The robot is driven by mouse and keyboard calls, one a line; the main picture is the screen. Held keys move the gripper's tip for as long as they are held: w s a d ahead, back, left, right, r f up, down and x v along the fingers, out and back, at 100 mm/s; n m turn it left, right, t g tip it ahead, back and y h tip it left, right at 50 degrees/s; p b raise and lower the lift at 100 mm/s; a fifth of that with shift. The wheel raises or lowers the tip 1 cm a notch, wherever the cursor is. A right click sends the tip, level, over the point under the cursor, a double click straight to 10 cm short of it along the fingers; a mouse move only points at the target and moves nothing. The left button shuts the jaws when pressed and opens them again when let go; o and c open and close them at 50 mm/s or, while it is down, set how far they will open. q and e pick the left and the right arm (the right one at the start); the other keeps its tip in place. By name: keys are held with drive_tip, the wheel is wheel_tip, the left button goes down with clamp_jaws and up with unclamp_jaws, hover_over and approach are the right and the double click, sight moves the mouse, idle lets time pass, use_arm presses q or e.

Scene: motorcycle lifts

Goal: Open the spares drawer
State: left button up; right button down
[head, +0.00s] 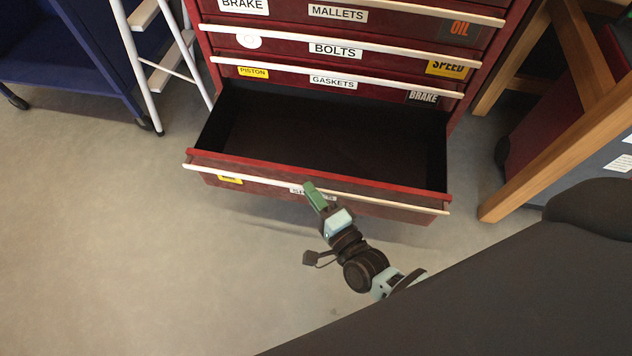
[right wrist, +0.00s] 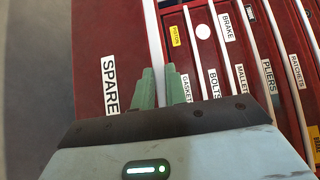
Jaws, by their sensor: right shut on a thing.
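The spares drawer (head: 245,166) is the lowest drawer of the red cabinet. It stands well out, and its dark inside (head: 320,135) looks empty. A pale handle strip (head: 400,205) runs along its front, and a white label below is partly hidden by my gripper. My right gripper (head: 311,189) is at the middle of this strip, its green fingers shut on the handle. In the right wrist view the fingers (right wrist: 161,80) meet the pale strip (right wrist: 152,35) beside the label SPARE (right wrist: 109,85). My left gripper is not in view.
Closed drawers, such as gaskets (head: 300,80) and bolts (head: 300,46), are above. A white step ladder (head: 135,60) and a blue cart (head: 75,70) stand left. A wooden frame (head: 560,165) stands close on the right. The floor (head: 130,260) at front left is clear.

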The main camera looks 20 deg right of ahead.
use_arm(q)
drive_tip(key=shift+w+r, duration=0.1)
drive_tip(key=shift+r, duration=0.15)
use_arm(e)
drive_tip(key=shift+s+a, duration=0.5)
drive_tip(key=shift+s, duration=0.25)
drive_tip(key=c, duration=1.4)
unclamp_jaws()
drive_tip(key=shift+c, duration=0.2)
drive_tip(key=shift+s, duration=0.1)
